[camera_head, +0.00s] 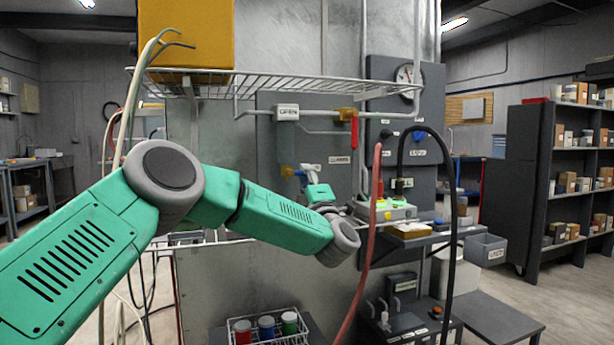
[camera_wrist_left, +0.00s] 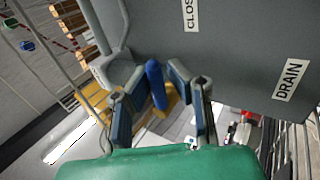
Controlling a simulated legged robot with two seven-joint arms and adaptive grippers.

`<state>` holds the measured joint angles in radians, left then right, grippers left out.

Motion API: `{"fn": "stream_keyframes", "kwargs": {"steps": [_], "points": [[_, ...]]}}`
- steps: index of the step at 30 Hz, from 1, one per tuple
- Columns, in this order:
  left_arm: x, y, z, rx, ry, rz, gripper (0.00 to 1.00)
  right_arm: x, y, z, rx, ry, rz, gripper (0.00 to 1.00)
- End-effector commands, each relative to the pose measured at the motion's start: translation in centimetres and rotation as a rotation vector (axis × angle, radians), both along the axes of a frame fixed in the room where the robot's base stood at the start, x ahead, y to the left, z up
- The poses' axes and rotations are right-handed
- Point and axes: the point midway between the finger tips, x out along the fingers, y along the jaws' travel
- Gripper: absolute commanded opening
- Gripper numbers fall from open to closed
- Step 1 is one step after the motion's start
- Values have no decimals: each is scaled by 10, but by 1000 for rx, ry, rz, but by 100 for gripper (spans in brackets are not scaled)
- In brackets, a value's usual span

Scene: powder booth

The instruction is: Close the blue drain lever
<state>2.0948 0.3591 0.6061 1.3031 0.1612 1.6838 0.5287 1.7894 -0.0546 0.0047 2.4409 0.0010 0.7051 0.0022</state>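The blue drain lever (camera_wrist_left: 156,84) shows in the left wrist view, on a yellow valve body (camera_wrist_left: 168,102) beside a grey panel with DRAIN and CLOS... labels. My left gripper (camera_wrist_left: 150,92) is open, with blue-padded fingers on either side of the lever. A gap shows on the right of the lever; I cannot tell whether the left finger touches it. In the head view my left gripper (camera_head: 310,172) is at the grey panel, just right of the yellow valve (camera_head: 287,171). The lever is hard to tell from the finger pads there. My right gripper is out of view.
A red lever (camera_head: 354,136) hangs from another yellow valve above right. A wire shelf (camera_head: 270,84) with a yellow box (camera_head: 186,35) is overhead. Red (camera_head: 368,235) and black (camera_head: 455,190) hoses hang to the right. A rack of coloured jars (camera_head: 266,328) stands below.

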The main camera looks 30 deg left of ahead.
Motion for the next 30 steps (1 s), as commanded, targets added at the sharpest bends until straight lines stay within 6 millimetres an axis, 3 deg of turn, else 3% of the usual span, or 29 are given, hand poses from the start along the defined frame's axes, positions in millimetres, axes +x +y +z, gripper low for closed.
{"fn": "stream_keyframes", "kwargs": {"steps": [14, 30], "points": [[-4, -6, -3, 3, -1, -4, 32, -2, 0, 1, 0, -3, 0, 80], [-57, -69, -61, 1, 1, -3, 32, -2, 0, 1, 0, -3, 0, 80]]}}
